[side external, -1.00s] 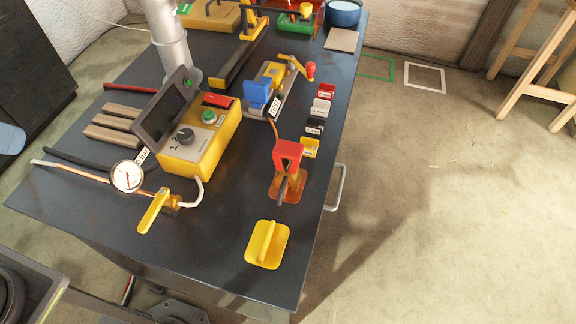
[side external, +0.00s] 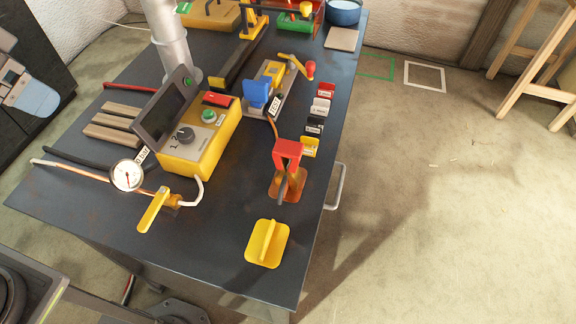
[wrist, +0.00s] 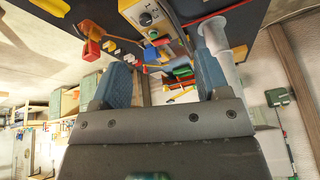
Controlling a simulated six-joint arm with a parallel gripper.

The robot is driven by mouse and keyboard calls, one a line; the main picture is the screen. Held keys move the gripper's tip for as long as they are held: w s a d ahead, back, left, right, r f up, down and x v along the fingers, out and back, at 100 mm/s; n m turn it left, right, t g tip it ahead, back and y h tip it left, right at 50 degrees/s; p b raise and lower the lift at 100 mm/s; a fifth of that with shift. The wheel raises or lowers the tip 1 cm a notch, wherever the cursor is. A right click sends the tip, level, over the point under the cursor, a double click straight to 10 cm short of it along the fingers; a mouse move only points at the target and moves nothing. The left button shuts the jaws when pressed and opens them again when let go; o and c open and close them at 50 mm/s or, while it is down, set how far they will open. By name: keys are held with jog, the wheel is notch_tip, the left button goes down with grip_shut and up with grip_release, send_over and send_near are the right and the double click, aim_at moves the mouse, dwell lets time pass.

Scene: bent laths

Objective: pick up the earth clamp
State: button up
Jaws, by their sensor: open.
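The likely earth clamp (side external: 288,149) is a red, bracket-shaped piece with a dark part below it, standing on a copper-coloured plate on the dark bench. In the wrist view a red piece (wrist: 94,31) that appears to be the same clamp is at upper left, beyond the fingers. My gripper (wrist: 164,72) shows its two blue-grey fingers wide apart with nothing between them. It is well away from the clamp.
A yellow control box (side external: 200,140) stands left of the clamp, with a gauge (side external: 127,175) and yellow-handled valve (side external: 154,209) nearer. A yellow plate with a raised grip (side external: 267,243) lies in front. Small labelled holders (side external: 320,106) stand behind. Bare bench surrounds the yellow plate.

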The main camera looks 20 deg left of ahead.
jog(key=w+d+r+m+g, duration=0.2)
jog(key=w+d+m, duration=0.3)
jog(key=w+d, duration=0.3)
jog(key=m+g, duration=0.3)
jog(key=m, duration=0.6)
send_over(288, 147)
jog(key=a, duration=0.1)
notch_tip(288, 147, down, 10)
jog(key=shift+m+y, duration=0.3)
notch_tip(288, 147, down, 8)
jog(key=shift+s+d+f, duration=0.1)
jog(key=shift+d+f, duration=0.05)
jog(key=shift+f, duration=0.1)
jog(key=shift+d+f, duration=0.2)
jog(key=shift+f, duration=1.25)
jog(key=shift+d+f, duration=0.15)
jog(key=shift+f, duration=1.3)
jog(key=shift+c, duration=0.2)
jog(key=shift+r, duration=0.1)
jog(key=c, duration=1.2)
